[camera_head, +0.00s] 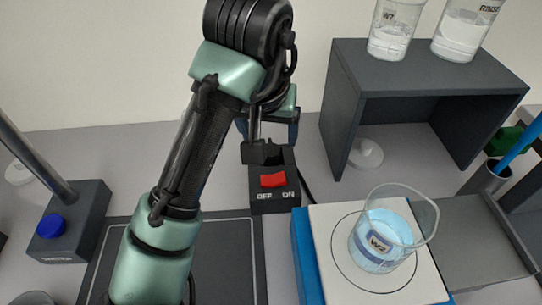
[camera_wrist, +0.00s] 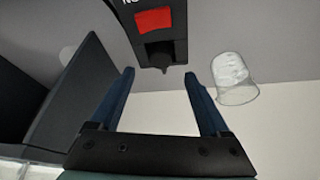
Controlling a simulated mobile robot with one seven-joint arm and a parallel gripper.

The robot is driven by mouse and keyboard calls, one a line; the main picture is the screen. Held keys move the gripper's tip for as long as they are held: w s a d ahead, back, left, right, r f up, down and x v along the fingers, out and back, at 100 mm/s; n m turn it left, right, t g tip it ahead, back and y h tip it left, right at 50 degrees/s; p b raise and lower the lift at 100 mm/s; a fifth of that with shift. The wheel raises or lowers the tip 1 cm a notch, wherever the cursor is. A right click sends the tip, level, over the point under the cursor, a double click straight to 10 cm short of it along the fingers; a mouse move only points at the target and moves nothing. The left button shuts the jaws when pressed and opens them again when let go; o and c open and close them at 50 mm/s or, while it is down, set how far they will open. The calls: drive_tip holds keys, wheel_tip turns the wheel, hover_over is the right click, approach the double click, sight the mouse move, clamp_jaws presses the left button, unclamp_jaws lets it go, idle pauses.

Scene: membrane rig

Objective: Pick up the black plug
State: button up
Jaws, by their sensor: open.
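The black plug (camera_head: 262,152) shows at the back end of the black switch box (camera_head: 273,204), just behind its red rocker. In the wrist view the plug (camera_wrist: 164,60) is a small dark piece with a narrow tip, at the end of the switch box (camera_wrist: 157,40). My gripper (camera_wrist: 159,75) is open, with one blue finger to each side of the plug's tip and visible gaps between. In the head view my gripper (camera_head: 267,130) is over the back of the box, and my arm partly hides this area. I cannot tell the height of the fingertips over the plug.
A white-topped blue hotplate with a beaker (camera_head: 375,240) of blue liquid, marked W2, stands close right of the box. A dark grey shelf (camera_head: 345,110) carries two beakers. A stand base with a blue knob (camera_head: 52,225) is at left.

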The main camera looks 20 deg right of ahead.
sight(271, 149)
drive_tip(key=x, duration=0.5)
drive_tip(key=shift+f, duration=0.35)
drive_tip(key=shift+c, duration=0.3)
clamp_jaws()
drive_tip(key=shift+r, duration=0.1)
